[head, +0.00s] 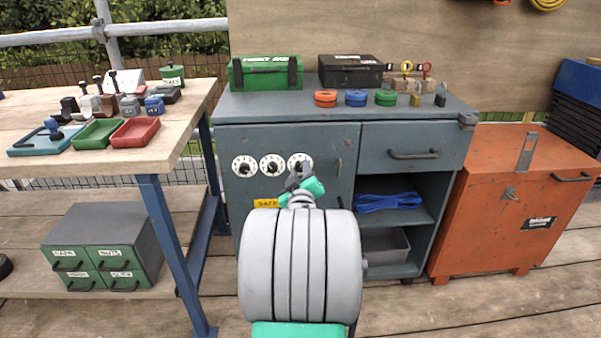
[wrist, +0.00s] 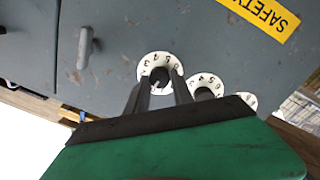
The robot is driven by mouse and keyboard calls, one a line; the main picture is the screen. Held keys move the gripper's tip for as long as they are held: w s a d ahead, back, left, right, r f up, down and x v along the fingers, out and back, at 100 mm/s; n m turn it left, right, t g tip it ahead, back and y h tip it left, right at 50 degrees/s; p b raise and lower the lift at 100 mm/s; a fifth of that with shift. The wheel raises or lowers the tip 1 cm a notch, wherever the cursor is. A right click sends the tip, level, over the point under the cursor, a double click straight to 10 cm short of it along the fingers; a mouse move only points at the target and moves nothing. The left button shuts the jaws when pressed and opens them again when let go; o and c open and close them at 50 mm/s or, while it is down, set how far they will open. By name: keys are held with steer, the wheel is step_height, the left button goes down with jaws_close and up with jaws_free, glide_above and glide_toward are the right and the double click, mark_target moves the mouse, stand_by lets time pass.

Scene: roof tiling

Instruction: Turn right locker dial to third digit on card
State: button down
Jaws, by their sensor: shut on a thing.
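A blue-grey cabinet (head: 330,200) has a locker door with a row of three white dials. The left dial (head: 243,166) and middle dial (head: 271,165) are free. My gripper (head: 301,172) is at the right dial (head: 294,160) and covers part of it. In the wrist view, turned upside down, this dial (wrist: 146,66) is leftmost, and my gripper (wrist: 158,86) is shut on its dark centre knob. Its digits are partly hidden by the fingers. A white panel (head: 128,78) stands at the back of the left bench; I cannot read a card on it.
A yellow safety label (wrist: 262,18) is below the dials, and a door handle (wrist: 84,47) is beside them. Tins, padlocks and boxes stand on the cabinet top. A wooden bench (head: 180,105) is at left, an orange chest (head: 510,200) at right.

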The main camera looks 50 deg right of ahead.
steer(key=m+b, duration=0.1)
steer(key=m, duration=0.5)
steer(key=shift+y, duration=0.3)
steer(key=m+b, duration=0.1)
steer(key=m, duration=0.5)
steer(key=shift+s, duration=0.1)
steer(key=shift+m, duration=0.3)
steer(key=c, duration=1.1)
jaws_free()
steer(key=shift+r, duration=0.1)
steer(key=p+v, duration=0.2)
steer(key=v, duration=0.5)
steer(key=shift+s+a, duration=0.2)
steer(key=shift+s, duration=0.1)
